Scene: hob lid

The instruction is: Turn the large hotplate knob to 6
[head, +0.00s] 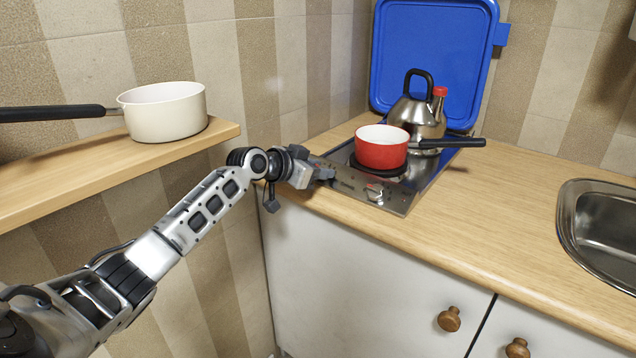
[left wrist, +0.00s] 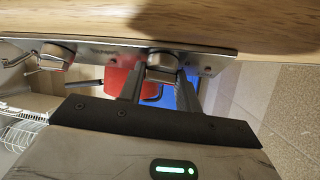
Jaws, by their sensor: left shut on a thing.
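The steel hob (head: 399,202) is set into the counter, with its knobs at the front edge. My left gripper (head: 328,172) is at the hob's front left corner. In the left wrist view its two fingers stand on either side of a metal knob (left wrist: 162,66), shut on it. A second knob (left wrist: 55,56) is free, to the left in that view. I cannot tell which knob serves the large hotplate, and no dial numbers can be read. A red pan (head: 381,150) sits on the front hotplate. My right gripper is out of view.
A steel kettle (head: 416,112) stands behind the red pan, before the raised blue lid (head: 440,45). A cream pan (head: 163,112) stands on a wooden shelf (head: 60,190) above my left arm. The sink (head: 602,225) is at the right. The counter (head: 490,210) between is clear.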

